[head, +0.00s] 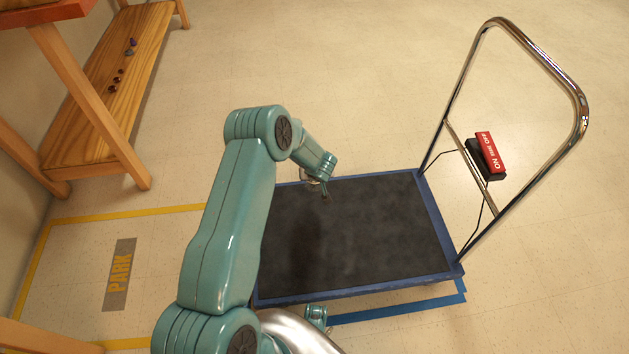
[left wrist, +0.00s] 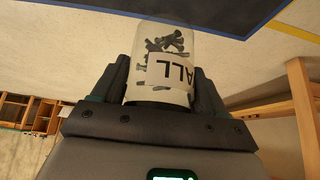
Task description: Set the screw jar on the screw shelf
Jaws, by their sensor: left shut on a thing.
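The screw jar (left wrist: 188,45) is clear, holds dark screws and has a white label with part of a word, "ALL". My left gripper (left wrist: 162,80) is shut on it, one dark finger on each side, in the left wrist view. In the head view my left gripper (head: 324,190) is small and over the cart's far left part; I cannot clearly make out the jar there. No shelf is legibly marked as the screw shelf. My right gripper is not in view.
A flat cart (head: 360,230) with a dark, empty deck and chrome handle (head: 585,110) stands ahead; a red-black ON/OFF box (head: 488,155) is on the handle. A wooden bench's low shelf (head: 95,105) holds several small dark things. Wooden shelving (left wrist: 42,115) shows in the left wrist view.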

